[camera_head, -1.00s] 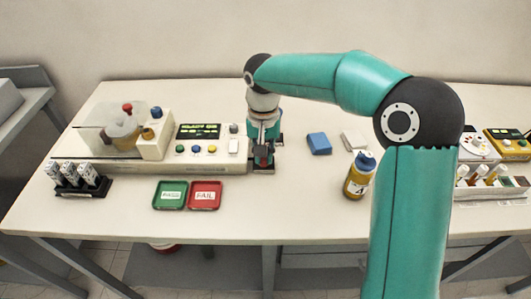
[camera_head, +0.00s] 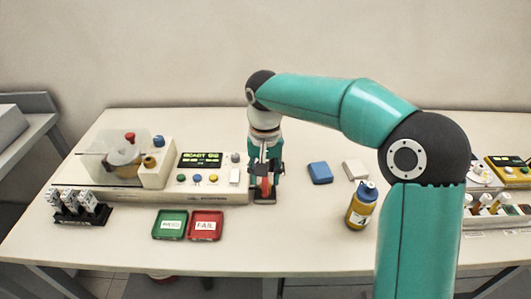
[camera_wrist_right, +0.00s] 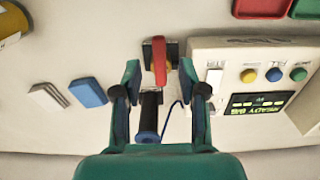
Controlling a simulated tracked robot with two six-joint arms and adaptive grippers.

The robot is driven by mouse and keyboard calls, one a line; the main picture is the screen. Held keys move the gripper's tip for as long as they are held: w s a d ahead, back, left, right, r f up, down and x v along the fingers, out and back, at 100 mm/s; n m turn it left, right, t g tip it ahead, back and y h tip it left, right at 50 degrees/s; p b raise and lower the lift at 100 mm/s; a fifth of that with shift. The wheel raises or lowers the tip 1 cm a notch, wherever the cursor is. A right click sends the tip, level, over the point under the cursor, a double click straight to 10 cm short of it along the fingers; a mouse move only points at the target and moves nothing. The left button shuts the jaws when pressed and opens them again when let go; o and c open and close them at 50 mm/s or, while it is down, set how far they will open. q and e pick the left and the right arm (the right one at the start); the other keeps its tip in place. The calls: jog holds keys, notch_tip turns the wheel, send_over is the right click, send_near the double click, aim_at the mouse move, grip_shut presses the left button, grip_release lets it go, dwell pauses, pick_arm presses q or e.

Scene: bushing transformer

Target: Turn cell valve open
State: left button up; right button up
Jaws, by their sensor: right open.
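The cell valve shows a red lever handle (camera_wrist_right: 159,62) on a dark square base, right of the bench instrument. In the head view the red handle (camera_head: 265,189) stands beneath my right gripper, partly covered by it. My right gripper (camera_head: 265,168) points down at the valve. In the right wrist view its two fingers (camera_wrist_right: 160,78) are apart, one on each side of the lever's line, with visible gaps. A black cylinder with a blue end (camera_wrist_right: 149,118) lies between the fingers, nearer the palm. My left gripper is out of view.
The instrument (camera_head: 160,193) has coloured buttons and a lit display (camera_head: 200,159). A green tray (camera_head: 170,225) and red FAIL tray (camera_head: 206,226) lie in front. A blue block (camera_head: 320,172), a white block (camera_head: 355,169) and a yellow bottle (camera_head: 361,206) stand to the right.

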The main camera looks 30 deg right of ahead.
aim_at(266, 187)
notch_tip(266, 187, up, 9)
dwell(0.3)
jog(key=shift+s+f, duration=0.1)
jog(key=shift+f, duration=0.05)
dwell(0.3)
